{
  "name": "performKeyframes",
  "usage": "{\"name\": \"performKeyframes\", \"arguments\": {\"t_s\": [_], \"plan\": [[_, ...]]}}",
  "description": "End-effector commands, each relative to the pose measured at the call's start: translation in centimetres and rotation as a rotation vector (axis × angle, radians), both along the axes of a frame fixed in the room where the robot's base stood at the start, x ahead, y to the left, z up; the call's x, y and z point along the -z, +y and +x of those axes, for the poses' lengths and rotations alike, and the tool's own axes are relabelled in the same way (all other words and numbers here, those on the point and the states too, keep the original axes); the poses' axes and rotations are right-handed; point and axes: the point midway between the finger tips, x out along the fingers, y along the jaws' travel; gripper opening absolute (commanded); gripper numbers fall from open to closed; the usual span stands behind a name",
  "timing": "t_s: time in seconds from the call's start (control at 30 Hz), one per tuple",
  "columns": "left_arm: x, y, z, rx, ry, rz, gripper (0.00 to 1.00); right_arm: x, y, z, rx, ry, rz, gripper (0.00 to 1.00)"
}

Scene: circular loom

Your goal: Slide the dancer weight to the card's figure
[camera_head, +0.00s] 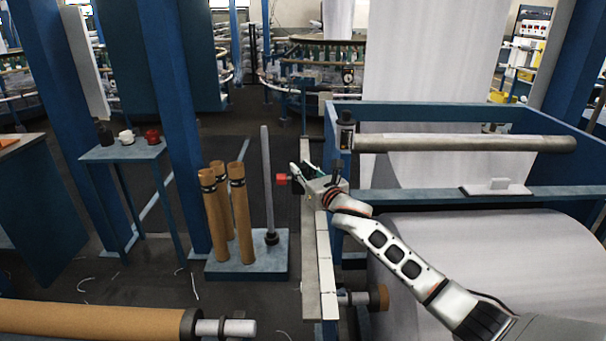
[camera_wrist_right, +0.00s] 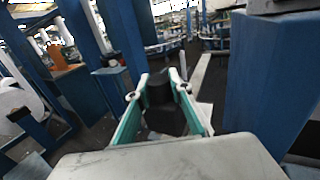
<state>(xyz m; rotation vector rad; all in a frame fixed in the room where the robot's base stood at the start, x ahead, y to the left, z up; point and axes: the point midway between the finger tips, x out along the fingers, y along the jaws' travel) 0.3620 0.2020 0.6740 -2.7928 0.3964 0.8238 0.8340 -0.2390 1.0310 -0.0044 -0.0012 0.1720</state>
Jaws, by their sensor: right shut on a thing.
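My right gripper (camera_head: 297,177) is at the pale rail (camera_head: 323,262) beside the blue machine frame, its fingers pointing left and away. In the right wrist view, the gripper (camera_wrist_right: 162,85) has its teal fingers closed on both sides of a dark block (camera_wrist_right: 164,112), which I take for the dancer weight. In the head view the fingers mostly hide that block. I cannot make out the card's figure. My left gripper is not in view.
A grey base (camera_head: 219,268) with brown tubes (camera_head: 240,200) and an upright rod (camera_head: 267,180) stands left of the rail. A small blue table (camera_head: 100,153) is farther left. A large white roll (camera_head: 500,250) lies to the right, below a grey roller (camera_head: 465,144).

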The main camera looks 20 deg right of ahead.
Motion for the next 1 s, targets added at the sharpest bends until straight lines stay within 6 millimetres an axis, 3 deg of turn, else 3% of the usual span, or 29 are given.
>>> {"name": "performKeyframes", "arguments": {"t_s": [0.23,0.27,0.3,0.33,0.77,1.0], "plan": [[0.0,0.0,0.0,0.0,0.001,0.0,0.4,-0.4,-0.3,0.2,0.006,-0.004,0.0,0.0],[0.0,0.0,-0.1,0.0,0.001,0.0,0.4,-0.4,-0.3,0.2,0.006,-0.004,0.0,0.25],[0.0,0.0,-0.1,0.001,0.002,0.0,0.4,-0.4,-0.3,0.2,0.006,-0.004,0.0,0.36],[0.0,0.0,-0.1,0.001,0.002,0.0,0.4,-0.4,-0.3,0.2,0.006,-0.004,0.0,0.38],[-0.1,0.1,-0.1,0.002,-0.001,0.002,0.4,-0.2,-0.3,-0.4,0.003,-0.002,-0.001,0.38],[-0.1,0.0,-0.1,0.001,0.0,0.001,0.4,-0.2,-0.9,-3.6,0.002,-0.003,-0.004,0.38]]}}
